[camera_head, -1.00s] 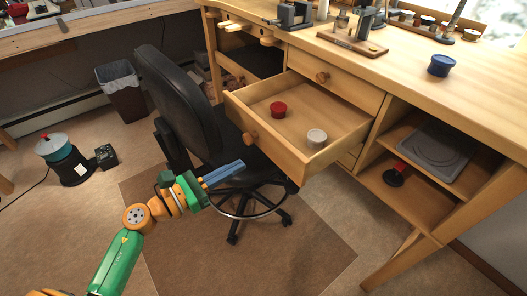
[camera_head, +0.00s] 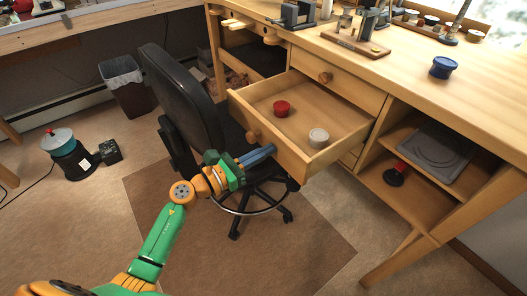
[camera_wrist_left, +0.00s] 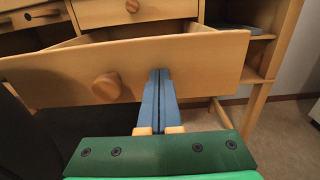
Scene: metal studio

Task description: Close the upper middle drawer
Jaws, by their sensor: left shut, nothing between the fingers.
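The pulled-out wooden drawer (camera_head: 285,155) stands open from the workbench, below a shut drawer (camera_head: 338,82). It holds a red round container (camera_head: 281,108) and a whitish one (camera_head: 318,137). Its round knob (camera_head: 253,137) also shows in the left wrist view (camera_wrist_left: 107,87). My left gripper (camera_head: 272,149) is shut and empty, its blue fingers pointing at the drawer front. In the left wrist view the fingertips (camera_wrist_left: 159,72) overlap the front panel (camera_wrist_left: 205,62), to the right of the knob. I cannot tell whether they touch it. My right gripper is not in view.
A black office chair (camera_head: 182,95) stands just left of the drawer, its base partly under my left arm. Open shelves (camera_head: 415,185) are right of the drawer. A blue container (camera_head: 443,67) sits on the benchtop. A bin (camera_head: 125,85) stands at the left.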

